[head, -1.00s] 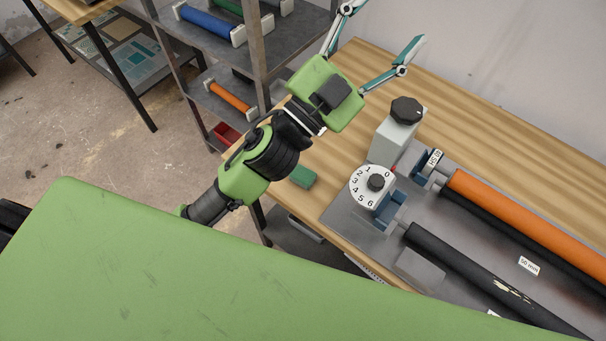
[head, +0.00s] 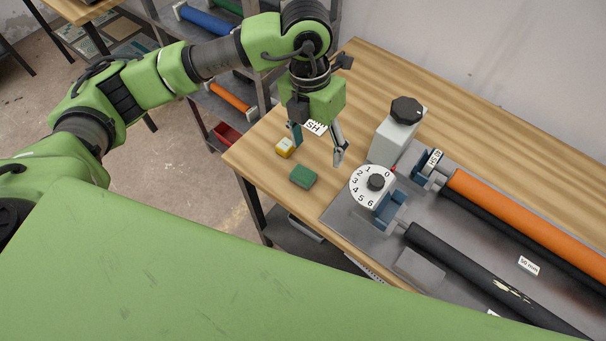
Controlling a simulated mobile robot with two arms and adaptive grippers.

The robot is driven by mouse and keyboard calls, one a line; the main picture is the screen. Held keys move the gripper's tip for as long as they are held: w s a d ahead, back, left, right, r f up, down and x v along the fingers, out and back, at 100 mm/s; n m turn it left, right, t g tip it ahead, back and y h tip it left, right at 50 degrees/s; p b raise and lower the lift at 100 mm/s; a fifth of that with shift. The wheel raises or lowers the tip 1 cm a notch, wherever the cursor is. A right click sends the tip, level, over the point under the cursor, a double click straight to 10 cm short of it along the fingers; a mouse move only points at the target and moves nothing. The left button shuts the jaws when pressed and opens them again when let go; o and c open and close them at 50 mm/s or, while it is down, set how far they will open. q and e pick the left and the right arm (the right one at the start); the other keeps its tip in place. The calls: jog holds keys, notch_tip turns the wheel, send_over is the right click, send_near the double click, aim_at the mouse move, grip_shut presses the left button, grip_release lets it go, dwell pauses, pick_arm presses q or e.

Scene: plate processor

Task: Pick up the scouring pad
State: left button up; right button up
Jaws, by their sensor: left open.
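The scouring pad (head: 303,176) is a small dark green block lying flat on the wooden table, near its front left edge. My left gripper (head: 319,146) points down over the table with its two fingers spread and nothing between them. In the picture it is just above and slightly right of the pad, apart from it. The pad is fully visible. My right gripper is not in view.
A small yellow block with a pale top (head: 285,148) lies beside the left finger. A white card marked HS (head: 315,127) lies behind the gripper. A numbered white dial (head: 372,186) and the machine with an orange roller (head: 520,213) stand right of the pad.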

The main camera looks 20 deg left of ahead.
pick_arm(q)
jog(key=w+a+y, duration=0.1)
jog(key=a, duration=0.2)
jog(key=p, duration=0.2)
send_over(303, 173)
notch_tip(303, 173, down, 7)
jog(key=shift+f, duration=0.1)
jog(key=shift+d+f, duration=0.1)
jog(key=shift+f, duration=0.2)
jog(key=shift+f+p, duration=0.5)
jog(key=shift+p, duration=0.1)
notch_tip(303, 173, down, 4)
jog(key=shift+s+r+p, duration=0.1)
jog(key=shift+r+p, duration=0.15)
jog(key=shift+p, duration=0.65)
jog(key=shift+f, duration=0.55)
jog(key=c, duration=1.1)
